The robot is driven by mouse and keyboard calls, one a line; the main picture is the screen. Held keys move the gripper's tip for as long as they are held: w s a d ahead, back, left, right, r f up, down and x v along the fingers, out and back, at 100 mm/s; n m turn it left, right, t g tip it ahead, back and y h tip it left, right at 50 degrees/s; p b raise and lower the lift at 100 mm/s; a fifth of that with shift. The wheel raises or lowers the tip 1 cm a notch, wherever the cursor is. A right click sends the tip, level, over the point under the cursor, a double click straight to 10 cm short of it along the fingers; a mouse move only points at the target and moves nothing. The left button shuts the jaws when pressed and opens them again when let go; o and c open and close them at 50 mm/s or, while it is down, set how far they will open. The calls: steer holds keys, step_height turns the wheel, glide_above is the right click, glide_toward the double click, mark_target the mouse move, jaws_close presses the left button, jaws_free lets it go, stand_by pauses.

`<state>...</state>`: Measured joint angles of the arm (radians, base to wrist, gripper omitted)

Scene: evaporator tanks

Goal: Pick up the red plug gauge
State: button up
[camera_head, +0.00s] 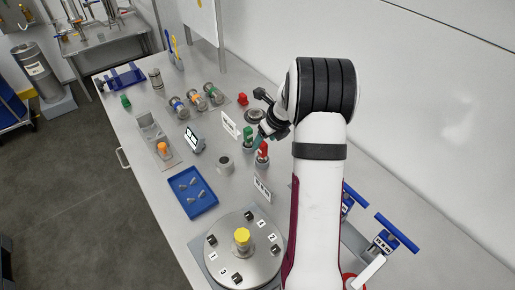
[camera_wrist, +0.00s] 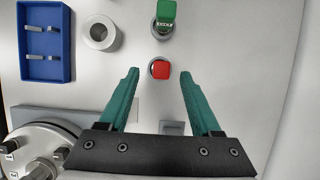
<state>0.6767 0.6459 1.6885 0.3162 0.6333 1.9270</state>
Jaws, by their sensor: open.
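The red plug gauge (camera_head: 263,150) stands upright in a round metal holder on the bench, just in front of a green plug gauge (camera_head: 248,132). In the wrist view I look down on its red top (camera_wrist: 160,70), which sits between the tips of my two teal fingers. My gripper (camera_wrist: 158,76) is open, with a gap on both sides of the red top and nothing held. In the head view my gripper (camera_head: 259,140) is partly hidden by my wrist, close to both gauges. How far the fingertips are above the gauge is hard to tell.
The green plug gauge (camera_wrist: 166,14) is just beyond the fingertips. A metal ring (camera_head: 225,163) and a blue tray (camera_head: 193,192) with small parts lie to the left. A round plate with a yellow knob (camera_head: 242,236) is in front. Small label signs (camera_head: 262,187) stand nearby.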

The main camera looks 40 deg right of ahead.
mark_target(260, 148)
steer(key=x, duration=0.7)
steer(key=shift+w+d+f, duration=0.1)
jaws_close()
